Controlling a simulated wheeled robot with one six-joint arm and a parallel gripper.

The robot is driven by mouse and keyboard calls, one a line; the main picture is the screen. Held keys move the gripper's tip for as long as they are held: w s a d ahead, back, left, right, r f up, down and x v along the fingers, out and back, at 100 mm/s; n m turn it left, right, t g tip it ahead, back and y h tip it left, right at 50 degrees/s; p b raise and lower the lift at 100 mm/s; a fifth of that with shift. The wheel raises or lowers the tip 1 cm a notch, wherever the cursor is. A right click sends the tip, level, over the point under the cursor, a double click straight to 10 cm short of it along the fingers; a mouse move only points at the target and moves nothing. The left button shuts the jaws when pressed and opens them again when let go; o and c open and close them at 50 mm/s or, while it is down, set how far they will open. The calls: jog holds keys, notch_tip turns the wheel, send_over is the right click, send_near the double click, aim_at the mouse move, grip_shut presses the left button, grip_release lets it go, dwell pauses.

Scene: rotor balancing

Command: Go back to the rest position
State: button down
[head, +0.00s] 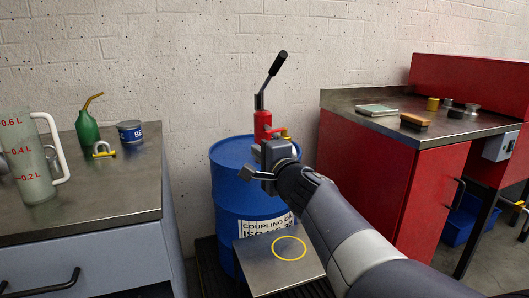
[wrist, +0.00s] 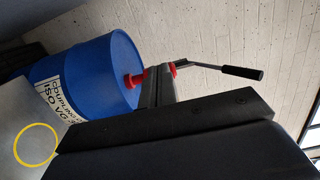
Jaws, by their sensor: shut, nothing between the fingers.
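My gripper (head: 258,172) is shut and empty at the end of my arm, which reaches in from the lower right of the head view. It hangs in front of the blue drum (head: 228,190) and overlaps the red hand pump (head: 262,126) in the picture. Whether it touches either cannot be told. In the wrist view the drum (wrist: 95,75) and the pump's black handle (wrist: 242,72) show beyond my dark gripper body. The pump stands on the drum top with its lever raised to the right.
A metal plate with a yellow ring (head: 289,248) lies low before the drum. The left bench (head: 110,195) holds a jug (head: 27,160), a green oil can (head: 87,128), a blue tin (head: 130,133) and a shackle (head: 103,149). A red cabinet (head: 370,180) stands right, with a brush (head: 415,121) on top.

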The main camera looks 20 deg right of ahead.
dwell(0.3)
jog(key=w+d+n+g+y+p, duration=0.1)
jog(key=w+d+p, duration=0.7)
jog(key=d+p, duration=0.3)
jog(key=shift+f+p, duration=0.25)
jog(key=shift+p, duration=0.05)
jog(key=shift+w+d+p, duration=0.1)
jog(key=shift+d+p, duration=0.05)
jog(key=shift+p, duration=0.7)
